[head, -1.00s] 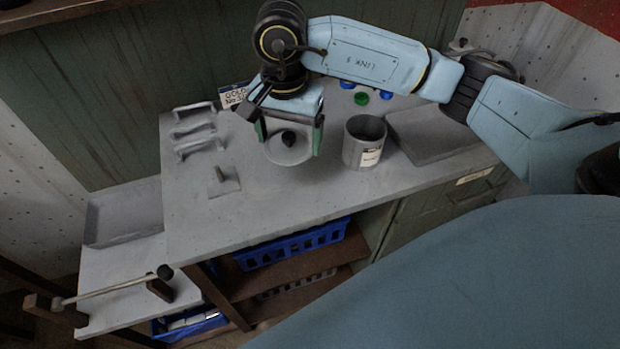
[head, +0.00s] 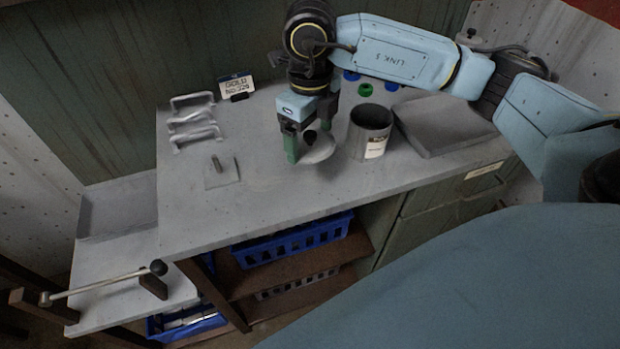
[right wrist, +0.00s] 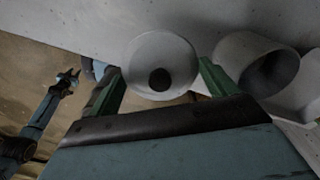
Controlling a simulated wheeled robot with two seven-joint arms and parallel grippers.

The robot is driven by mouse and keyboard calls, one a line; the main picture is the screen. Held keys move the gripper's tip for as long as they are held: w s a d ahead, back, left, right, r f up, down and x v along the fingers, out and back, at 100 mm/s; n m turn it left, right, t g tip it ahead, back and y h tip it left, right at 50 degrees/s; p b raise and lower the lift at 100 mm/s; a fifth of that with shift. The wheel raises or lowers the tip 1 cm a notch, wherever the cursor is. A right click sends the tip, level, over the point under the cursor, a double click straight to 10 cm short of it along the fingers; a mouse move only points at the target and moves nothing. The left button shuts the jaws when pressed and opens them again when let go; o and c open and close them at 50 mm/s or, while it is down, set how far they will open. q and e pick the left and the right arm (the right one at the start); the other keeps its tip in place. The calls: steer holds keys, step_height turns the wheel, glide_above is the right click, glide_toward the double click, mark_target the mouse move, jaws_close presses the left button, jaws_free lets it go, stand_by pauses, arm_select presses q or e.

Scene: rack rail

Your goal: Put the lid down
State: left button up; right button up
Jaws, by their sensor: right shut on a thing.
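The lid, a pale grey disc with a black knob (head: 319,151), is between the green fingers of my right gripper (head: 311,130). It also shows in the right wrist view (right wrist: 150,50), with a finger on each side. The right gripper is shut on it, over the bench top just left of the open grey can (head: 371,132). I cannot tell whether the lid touches the bench. The can's open mouth shows in the right wrist view (right wrist: 270,70). My left gripper (right wrist: 68,78) shows small at the left of the right wrist view, its fingers apart and empty.
On the bench top (head: 260,205) are grey handles (head: 194,120), a small plate with a peg (head: 221,171), a sign (head: 237,85), blue and green caps (head: 365,90) and a grey tray (head: 440,125). The bench's front left is clear.

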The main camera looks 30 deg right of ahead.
glide_above(310, 180)
step_height(310, 180, down, 6)
steer(key=shift+r, duration=0.25)
step_height(310, 180, down, 4)
steer(key=shift+f+b, duration=0.25)
steer(key=shift+b, duration=0.15)
arm_select(q)
steer(key=shift+s+a+f, duration=0.1)
steer(key=shift+a+f, duration=0.2)
steer(key=shift+f, duration=0.15)
arm_select(e)
steer(key=shift+f, duration=0.1)
steer(key=o, duration=0.8)
arm_select(q)
steer(key=shift+a+f, duration=0.1)
steer(key=shift+a, duration=0.15)
arm_select(e)
steer(key=shift+o, duration=0.2)
